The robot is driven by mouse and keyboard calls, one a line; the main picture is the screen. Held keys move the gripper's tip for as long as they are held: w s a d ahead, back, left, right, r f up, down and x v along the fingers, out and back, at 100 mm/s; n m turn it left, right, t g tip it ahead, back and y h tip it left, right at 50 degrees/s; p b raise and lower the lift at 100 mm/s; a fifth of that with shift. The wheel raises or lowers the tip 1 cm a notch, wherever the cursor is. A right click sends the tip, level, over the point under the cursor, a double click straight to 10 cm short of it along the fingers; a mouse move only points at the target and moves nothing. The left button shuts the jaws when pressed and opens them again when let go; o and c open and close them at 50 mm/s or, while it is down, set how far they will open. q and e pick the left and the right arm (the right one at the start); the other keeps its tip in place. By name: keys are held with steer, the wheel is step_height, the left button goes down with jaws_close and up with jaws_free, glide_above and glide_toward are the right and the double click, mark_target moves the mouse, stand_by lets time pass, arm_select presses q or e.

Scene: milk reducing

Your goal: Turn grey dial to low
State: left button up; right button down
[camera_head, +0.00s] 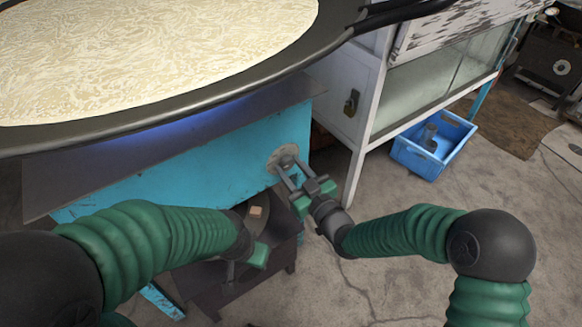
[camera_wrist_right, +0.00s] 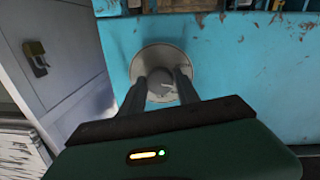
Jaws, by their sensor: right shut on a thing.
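The grey dial (camera_head: 287,157) sits on the right end of the blue stove front (camera_head: 215,165), under the large pan. In the right wrist view the dial (camera_wrist_right: 163,84) shows as a knob on a round grey plate. My right gripper (camera_head: 285,172) is at the dial, with its two fingers on either side of the knob, shut on it. The fingers hide part of the knob, and I cannot read any setting on it. My left gripper (camera_head: 245,258) is low in front of the stove, away from the dial; its fingers are not clear.
A wide dark pan (camera_head: 200,100) of creamy milk covers the top left. A dark low stand (camera_head: 277,262) is below the stove. A white cabinet (camera_head: 350,85) with a padlock stands right, with a blue crate (camera_head: 402,150) beside it. Bare floor lies at the lower right.

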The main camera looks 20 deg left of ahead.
steer(key=m+p, duration=0.3)
steer(key=shift+r, duration=0.15)
steer(key=shift+m+p, duration=1)
steer(key=shift+m, duration=0.1)
steer(key=shift+m+g+p, duration=0.3)
steer(key=shift+m+p, duration=0.4)
steer(key=shift+m, duration=0.3)
steer(key=shift+f, duration=0.2)
steer(key=c, duration=0.9)
jaws_free()
